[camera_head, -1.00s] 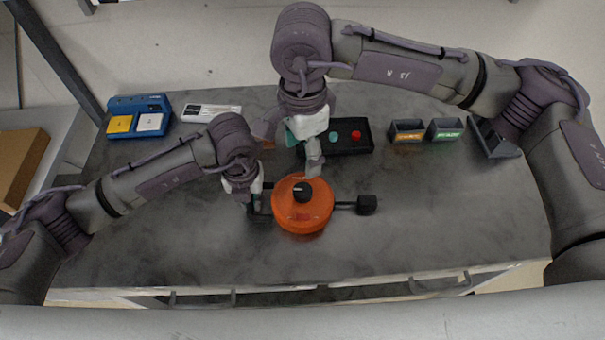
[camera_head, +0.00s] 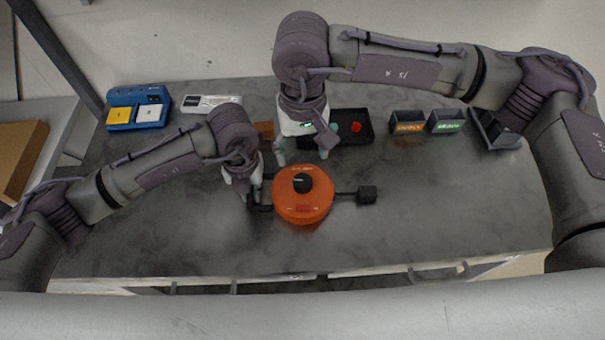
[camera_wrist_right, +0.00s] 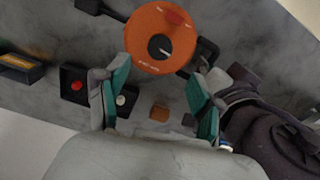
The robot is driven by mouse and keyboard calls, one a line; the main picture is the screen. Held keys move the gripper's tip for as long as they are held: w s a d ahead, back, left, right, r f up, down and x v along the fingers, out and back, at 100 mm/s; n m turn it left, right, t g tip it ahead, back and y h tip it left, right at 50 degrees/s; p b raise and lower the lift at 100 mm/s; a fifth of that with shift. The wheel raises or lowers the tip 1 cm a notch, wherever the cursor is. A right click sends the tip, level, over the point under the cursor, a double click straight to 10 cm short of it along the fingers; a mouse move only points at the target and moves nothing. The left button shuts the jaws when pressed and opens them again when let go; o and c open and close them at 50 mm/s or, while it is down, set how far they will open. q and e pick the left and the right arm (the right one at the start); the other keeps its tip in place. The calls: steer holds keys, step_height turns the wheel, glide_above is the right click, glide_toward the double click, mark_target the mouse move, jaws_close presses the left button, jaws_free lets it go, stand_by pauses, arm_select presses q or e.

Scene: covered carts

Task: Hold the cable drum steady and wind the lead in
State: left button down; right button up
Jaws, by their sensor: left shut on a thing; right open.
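The orange cable drum (camera_head: 303,208) lies flat on the grey cart top, with a black knob (camera_head: 302,183) on its upper face. A black arm with a block-shaped end (camera_head: 367,194) sticks out to its right. My left gripper (camera_head: 256,197) is shut on the black frame at the drum's left side. My right gripper (camera_head: 302,158) is open and empty, just behind the drum and above the cart top. In the right wrist view the drum (camera_wrist_right: 160,40) is beyond the spread fingertips (camera_wrist_right: 160,72). I cannot make out the lead.
Two labelled bins (camera_head: 408,123) and a tilted dark holder (camera_head: 492,130) stand back right. A blue device (camera_head: 122,115) and a white strip (camera_head: 212,104) lie back left. The front is clear.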

mark_target(302, 180)
step_height(302, 180, down, 9)
steer(key=shift+f, duration=0.1)
stand_by(0.3)
steer(key=c, duration=1.1)
steer(key=shift+c, duration=0.2)
